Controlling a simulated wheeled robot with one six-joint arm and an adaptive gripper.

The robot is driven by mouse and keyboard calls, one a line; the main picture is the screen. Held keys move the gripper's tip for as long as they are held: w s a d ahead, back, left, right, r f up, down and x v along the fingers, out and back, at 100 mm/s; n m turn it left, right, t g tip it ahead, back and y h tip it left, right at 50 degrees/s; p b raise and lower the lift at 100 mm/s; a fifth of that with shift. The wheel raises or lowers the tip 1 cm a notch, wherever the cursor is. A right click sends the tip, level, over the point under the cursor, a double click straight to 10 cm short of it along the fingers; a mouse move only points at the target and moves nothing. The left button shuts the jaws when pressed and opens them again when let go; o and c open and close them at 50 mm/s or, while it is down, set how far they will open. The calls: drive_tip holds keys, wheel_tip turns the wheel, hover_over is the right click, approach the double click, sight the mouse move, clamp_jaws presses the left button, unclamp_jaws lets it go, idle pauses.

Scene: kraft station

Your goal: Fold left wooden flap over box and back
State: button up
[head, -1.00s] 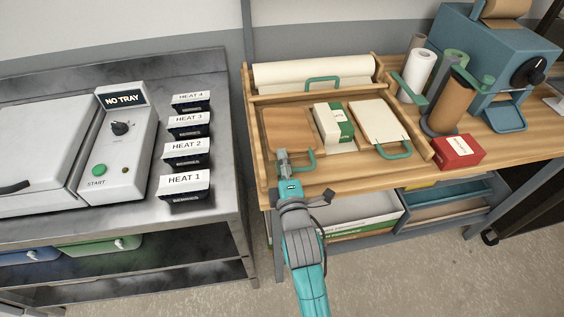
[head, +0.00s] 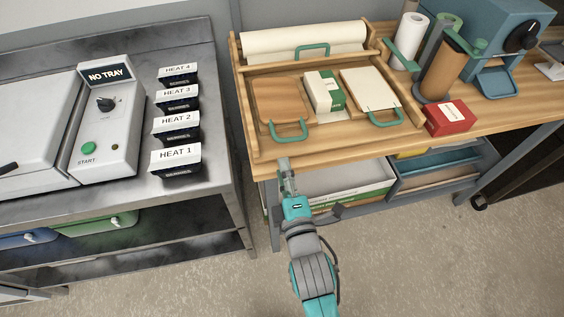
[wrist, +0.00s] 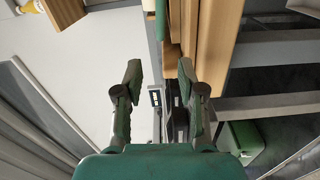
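The left wooden flap (head: 279,101) lies flat on the wrapping board, left of the box, with a green handle (head: 289,130) at its front edge. The white and green box (head: 323,91) sits on a pale sheet in the middle. A pale right flap (head: 366,87) lies flat to the right of the box. My gripper (head: 286,168) is at the table's front edge, in front of the left handle and apart from it. In the wrist view, my gripper (wrist: 165,80) has its two fingers spread with nothing held between them. The flap is not recognisable in that view.
A white roll (head: 303,38) lies along the back of the board. A red carton (head: 449,117) and upright rolls (head: 409,40) stand to the right. A steel counter (head: 205,195) with HEAT labels is at left. Open floor lies in front of the table.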

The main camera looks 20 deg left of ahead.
drive_tip(key=shift+r+m, duration=0.2)
drive_tip(key=shift+m, duration=0.1)
drive_tip(key=c, duration=0.7)
drive_tip(key=shift+w+d+r+m, duration=0.15)
drive_tip(key=shift+w+r+m, duration=0.15)
drive_tip(key=shift+m, duration=0.3)
clamp_jaws()
wheel_tip(320, 180, up, 8)
drive_tip(key=w+d+m+g, duration=0.1)
drive_tip(key=d+m+g, duration=0.15)
drive_tip(key=m, duration=1.55)
drive_tip(key=shift+h, duration=0.3)
drive_tip(key=x, duration=1.1)
drive_tip(key=shift+s+a+f, duration=0.3)
drive_tip(key=shift+s, duration=0.05)
drive_tip(key=shift+s+a+f+g, duration=0.1)
drive_tip(key=shift+s+f+g, duration=0.1)
drive_tip(key=shift+f, duration=0.4)
drive_tip(key=shift+s+a+f+g, duration=0.1)
drive_tip(key=shift+s+f, duration=0.1)
drive_tip(key=shift+f, duration=0.45)
drive_tip(key=shift+s+a+f, duration=0.1)
drive_tip(key=shift+a+f, duration=0.05)
drive_tip(key=shift+f, duration=0.45)
